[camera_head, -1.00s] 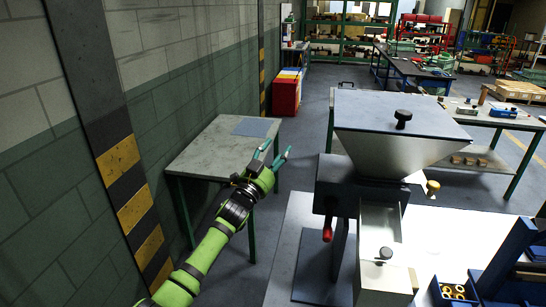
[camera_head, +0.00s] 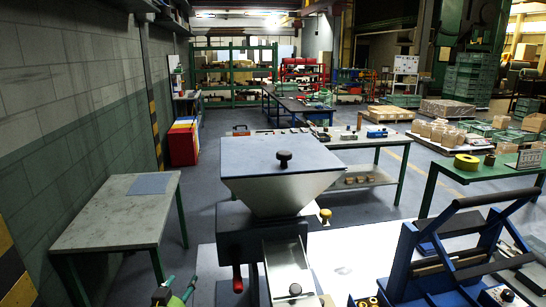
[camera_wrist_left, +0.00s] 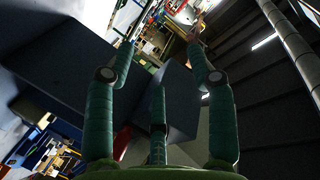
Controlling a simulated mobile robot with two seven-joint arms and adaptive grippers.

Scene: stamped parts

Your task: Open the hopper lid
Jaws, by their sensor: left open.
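The hopper (camera_head: 280,192) is a pale metal funnel in the middle of the head view. Its flat blue-grey lid (camera_head: 245,152) lies level on top, shut, with a black knob (camera_head: 283,159) standing on it. My left gripper (camera_head: 182,282) shows only in part at the bottom edge of the head view, left of the hopper and apart from the lid. In the left wrist view, its teal fingers (camera_wrist_left: 165,75) are spread with nothing between them. Large dark surfaces lie beyond the fingers there; I cannot tell which parts they are. My right gripper is not in view.
A red-handled lever (camera_head: 237,280) hangs below the hopper and a yellow knob (camera_head: 325,215) sticks out at its right. A blue frame with black handles (camera_head: 455,245) stands at the right.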

